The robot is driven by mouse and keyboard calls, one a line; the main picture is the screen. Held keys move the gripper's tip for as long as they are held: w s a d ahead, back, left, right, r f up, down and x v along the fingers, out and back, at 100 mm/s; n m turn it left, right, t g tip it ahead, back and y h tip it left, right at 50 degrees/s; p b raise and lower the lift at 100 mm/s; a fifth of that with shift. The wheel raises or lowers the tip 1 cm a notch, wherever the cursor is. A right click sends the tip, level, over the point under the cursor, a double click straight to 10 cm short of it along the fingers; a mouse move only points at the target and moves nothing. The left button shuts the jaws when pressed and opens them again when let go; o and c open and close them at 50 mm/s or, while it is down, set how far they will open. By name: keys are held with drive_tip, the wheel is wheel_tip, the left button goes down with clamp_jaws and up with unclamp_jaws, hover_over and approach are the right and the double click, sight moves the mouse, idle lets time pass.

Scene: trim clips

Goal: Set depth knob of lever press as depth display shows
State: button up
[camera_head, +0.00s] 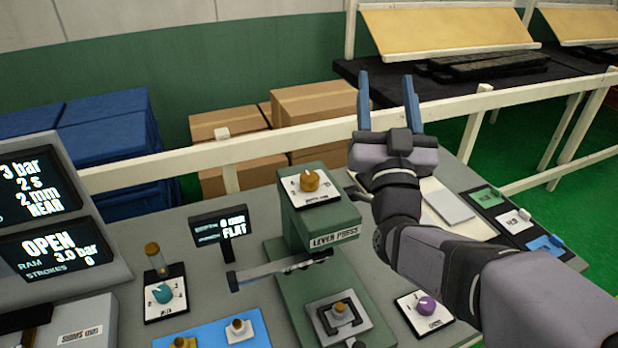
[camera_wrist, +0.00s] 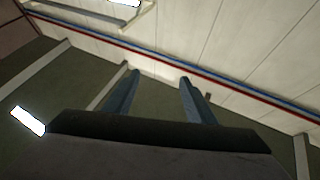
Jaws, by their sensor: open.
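The lever press (camera_head: 303,222) is a green column with a "LEVER PRESS" label. On its top sits a white dial plate with an orange-brown knob (camera_head: 309,180); its scale is too small to read. A small black display (camera_head: 220,226) left of the press reads "0 mm" and "FLAT". A larger screen (camera_head: 36,184) at the far left shows "3 bar", "2 s", "2 mm" and "NEAR". My gripper (camera_head: 388,98) is open and empty, raised to the right of and above the knob, fingers pointing up. In the wrist view its fingers (camera_wrist: 157,92) are apart with nothing between them.
A lower screen (camera_head: 55,248) reads "OPEN", "3.0 bar", strokes 0. A teal knob (camera_head: 162,293) and a purple knob (camera_head: 426,306) sit on either side of the press. The press's lever (camera_head: 275,268) extends left. A pale rail (camera_head: 290,136) runs behind the bench.

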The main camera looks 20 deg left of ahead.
drive_tip(key=s+a+f+n+g, duration=0.25)
drive_tip(key=a+f, duration=0.25)
drive_tip(key=f, duration=0.5)
drive_tip(key=g+y, duration=0.1)
drive_tip(key=g, duration=0.4)
approach(311, 186)
drive_tip(key=shift+n+t, duration=0.25)
drive_tip(key=shift+n, duration=0.2)
drive_tip(key=x, duration=0.5)
drive_tip(key=shift+f, duration=0.2)
drive_tip(key=shift+w+a+r+p, duration=0.1)
drive_tip(key=shift+w+a+p, duration=0.2)
drive_tip(key=shift+w+a, duration=0.1)
drive_tip(key=shift+p+x, duration=1.25)
drive_tip(key=shift+x, duration=1.85)
drive_tip(key=shift+c, duration=0.6)
drive_tip(key=c, duration=0.9)
